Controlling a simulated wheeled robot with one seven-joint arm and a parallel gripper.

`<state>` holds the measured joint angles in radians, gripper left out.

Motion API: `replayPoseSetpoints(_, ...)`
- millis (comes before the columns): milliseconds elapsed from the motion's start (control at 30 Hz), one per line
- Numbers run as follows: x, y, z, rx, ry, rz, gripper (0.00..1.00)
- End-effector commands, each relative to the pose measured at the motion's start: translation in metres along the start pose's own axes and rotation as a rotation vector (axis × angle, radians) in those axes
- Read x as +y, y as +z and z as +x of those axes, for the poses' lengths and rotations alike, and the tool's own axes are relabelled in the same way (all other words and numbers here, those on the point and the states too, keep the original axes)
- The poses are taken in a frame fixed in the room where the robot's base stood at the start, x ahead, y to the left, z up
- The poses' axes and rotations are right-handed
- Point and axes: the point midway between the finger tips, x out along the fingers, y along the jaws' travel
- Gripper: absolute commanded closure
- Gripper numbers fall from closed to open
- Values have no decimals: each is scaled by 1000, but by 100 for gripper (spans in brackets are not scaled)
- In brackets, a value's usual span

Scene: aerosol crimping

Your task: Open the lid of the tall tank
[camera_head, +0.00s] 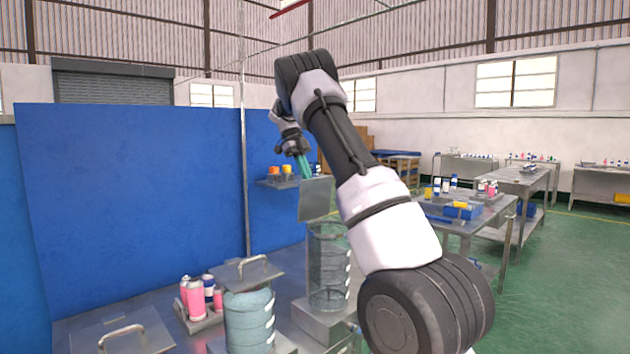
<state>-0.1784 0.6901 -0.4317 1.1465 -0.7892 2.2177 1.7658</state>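The tall tank (328,285) is a clear cylinder in the camera_head view, standing on a metal block right of the middle. Its square metal lid (315,203) is tilted up to near vertical above the tank's top. My gripper (304,167), with teal fingers, points down at the lid's top edge. I cannot tell whether the fingers touch the lid or how far they are apart. No handle shows on the visible face of the lid. My arm passes in front, close to the tank's right side.
A shorter tank (249,325) with bluish contents and a flat handled lid (247,271) stands front left of the tall tank. Another handled lid (122,335) is at the lower left. Pink cans (195,298) sit between them. A blue partition (130,210) stands behind.

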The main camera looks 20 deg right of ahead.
Motion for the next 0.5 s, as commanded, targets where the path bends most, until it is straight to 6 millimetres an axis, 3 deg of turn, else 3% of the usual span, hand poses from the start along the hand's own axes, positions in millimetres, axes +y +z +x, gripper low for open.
replayPoseSetpoints(200,-1,23,-5,1,-1,0,100)
replayPoseSetpoints(500,-1,42,-6,0,-1,0,100)
